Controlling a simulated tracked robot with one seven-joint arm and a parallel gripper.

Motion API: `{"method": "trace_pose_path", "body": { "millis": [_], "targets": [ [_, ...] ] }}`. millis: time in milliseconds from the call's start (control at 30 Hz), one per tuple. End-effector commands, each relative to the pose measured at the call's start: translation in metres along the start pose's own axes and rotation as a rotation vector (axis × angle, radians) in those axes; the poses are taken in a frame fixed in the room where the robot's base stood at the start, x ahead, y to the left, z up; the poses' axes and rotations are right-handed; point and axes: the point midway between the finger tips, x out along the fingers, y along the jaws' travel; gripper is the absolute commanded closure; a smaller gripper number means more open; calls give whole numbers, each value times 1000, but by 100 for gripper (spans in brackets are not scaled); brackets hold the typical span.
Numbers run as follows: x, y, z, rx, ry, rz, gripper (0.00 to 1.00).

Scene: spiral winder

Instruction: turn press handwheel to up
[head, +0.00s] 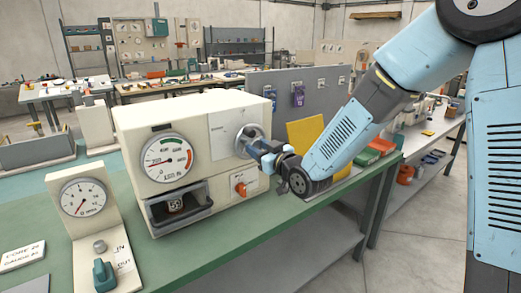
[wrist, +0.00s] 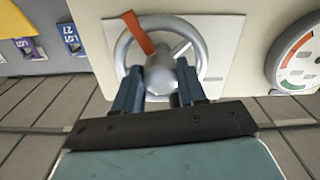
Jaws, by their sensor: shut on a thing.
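The press (head: 187,160) is a cream box on the green bench. Its handwheel (head: 249,138) is a grey ring on a pale plate on the press's right-hand face. In the wrist view the handwheel (wrist: 205,58) shows an orange spoke or pointer tilted up and left from the hub, and a pale spoke toward the upper right. My gripper (wrist: 160,82) has its two blue fingers on either side of the hub area and is shut on the handwheel. In the head view my gripper (head: 262,148) reaches the wheel from the right. The fingertips' exact contact is partly hidden.
A round gauge (head: 167,157) and an open bay with a number counter (head: 175,203) are on the press front. A red knob (head: 240,189) sits below the handwheel. A second gauge stand (head: 83,198) with a teal lever is at the left. A yellow panel (head: 305,135) stands behind my gripper.

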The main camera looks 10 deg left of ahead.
Motion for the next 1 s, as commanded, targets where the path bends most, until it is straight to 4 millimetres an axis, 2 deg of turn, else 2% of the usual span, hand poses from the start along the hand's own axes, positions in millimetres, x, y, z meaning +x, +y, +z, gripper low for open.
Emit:
{"method": "trace_pose_path", "body": {
  "millis": [1000],
  "targets": [
    [0, 1, -1, -965, 0, -7, 90]
  ]
}}
